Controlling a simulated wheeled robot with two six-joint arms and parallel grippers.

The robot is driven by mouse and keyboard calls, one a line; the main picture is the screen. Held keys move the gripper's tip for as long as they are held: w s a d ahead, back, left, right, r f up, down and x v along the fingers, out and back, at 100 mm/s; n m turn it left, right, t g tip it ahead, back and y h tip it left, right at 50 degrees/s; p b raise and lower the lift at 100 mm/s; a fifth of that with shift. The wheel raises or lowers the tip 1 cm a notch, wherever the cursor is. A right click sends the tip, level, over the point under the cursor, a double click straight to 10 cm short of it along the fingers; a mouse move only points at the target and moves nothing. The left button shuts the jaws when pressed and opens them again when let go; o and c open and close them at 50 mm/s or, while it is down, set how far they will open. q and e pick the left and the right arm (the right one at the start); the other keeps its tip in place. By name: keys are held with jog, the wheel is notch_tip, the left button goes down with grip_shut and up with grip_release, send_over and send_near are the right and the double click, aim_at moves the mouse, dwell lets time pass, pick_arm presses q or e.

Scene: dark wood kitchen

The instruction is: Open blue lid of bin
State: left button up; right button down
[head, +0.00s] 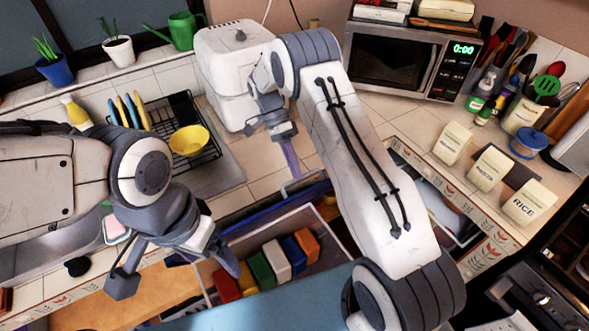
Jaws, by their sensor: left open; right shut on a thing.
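A bin with coloured blocks in it stands below the counter, its grey wall (318,218) showing behind the blocks. The blue lid (272,207) shows as a narrow dark-blue strip along the bin's far edge, with a pale bar-like handle (303,181) at it. My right gripper (291,165) points down at this handle and is shut there; the exact contact is small and partly hidden. My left gripper (176,272) is open and empty, its fingers spread at the left of the bin. My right arm covers the bin's right side.
A row of red, yellow, green, white, blue and orange blocks (276,256) lies in the bin. A light-blue surface (255,312) fills the bottom middle. A dish rack (205,152) with a yellow bowl (190,140) stands behind my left arm. Food packets (487,168) stand at the right.

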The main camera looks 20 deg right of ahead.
jog(key=shift+s+a, duration=0.1)
jog(key=shift+a, duration=0.2)
dwell(0.6)
jog(key=c, duration=0.9)
grip_release()
jog(key=shift+a, duration=0.1)
jog(key=shift+d, duration=0.2)
jog(key=shift+r, duration=0.1)
jog(key=v, duration=1)
jog(key=shift+r+p, duration=0.1)
jog(key=shift+p, duration=0.3)
